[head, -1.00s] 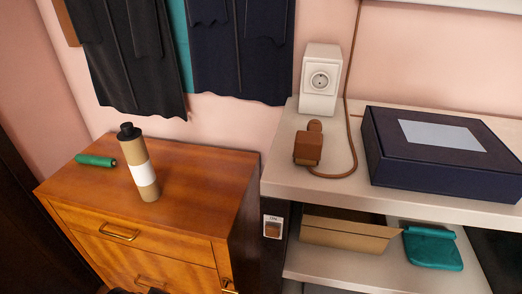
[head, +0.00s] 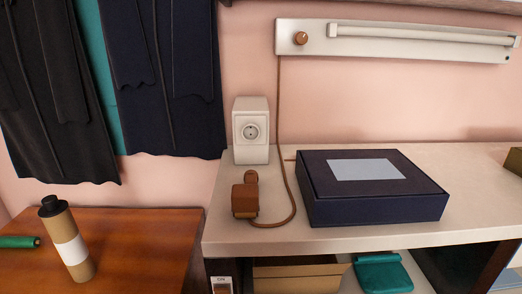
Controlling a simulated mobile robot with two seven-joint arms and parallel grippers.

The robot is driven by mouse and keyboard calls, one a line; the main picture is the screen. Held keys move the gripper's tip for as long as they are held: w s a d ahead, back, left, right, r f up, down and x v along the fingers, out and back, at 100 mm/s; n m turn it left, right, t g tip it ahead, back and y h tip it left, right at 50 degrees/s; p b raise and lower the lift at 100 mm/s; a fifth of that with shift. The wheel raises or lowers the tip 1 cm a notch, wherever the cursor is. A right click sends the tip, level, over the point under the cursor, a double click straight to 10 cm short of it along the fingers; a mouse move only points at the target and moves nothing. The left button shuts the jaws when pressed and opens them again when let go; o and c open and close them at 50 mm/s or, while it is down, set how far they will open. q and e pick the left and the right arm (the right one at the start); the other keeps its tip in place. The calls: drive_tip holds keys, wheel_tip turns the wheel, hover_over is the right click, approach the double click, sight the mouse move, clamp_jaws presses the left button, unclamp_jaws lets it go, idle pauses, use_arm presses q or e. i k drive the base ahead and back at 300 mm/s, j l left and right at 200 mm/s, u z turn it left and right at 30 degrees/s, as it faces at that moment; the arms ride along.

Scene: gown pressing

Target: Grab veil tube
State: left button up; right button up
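A tan tube (head: 80,268) with a black cap and a white label band stands upright on the wooden cabinet (head: 150,240) at the lower left of the head view. It looks like the veil tube, though its label cannot be read. A small green roll (head: 18,242) lies on the cabinet to the left of the tube, cut off by the picture edge. Neither of my grippers is in view.
A pale counter (head: 400,240) to the right holds a dark blue box (head: 375,209), a white socket block (head: 251,140) and a brown plug (head: 245,200) with its cord. Dark gowns (head: 180,90) hang above the cabinet. The cabinet top right of the tube is clear.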

sight(64, 231)
drive_tip(key=k+j+u, duration=0.1)
drive_tip(key=u, duration=0.3)
drive_tip(key=j+u, duration=0.2)
drive_tip(key=u, duration=0.2)
drive_tip(key=k+j+u, duration=0.1)
drive_tip(key=u, duration=0.3)
drive_tip(key=j, duration=0.1)
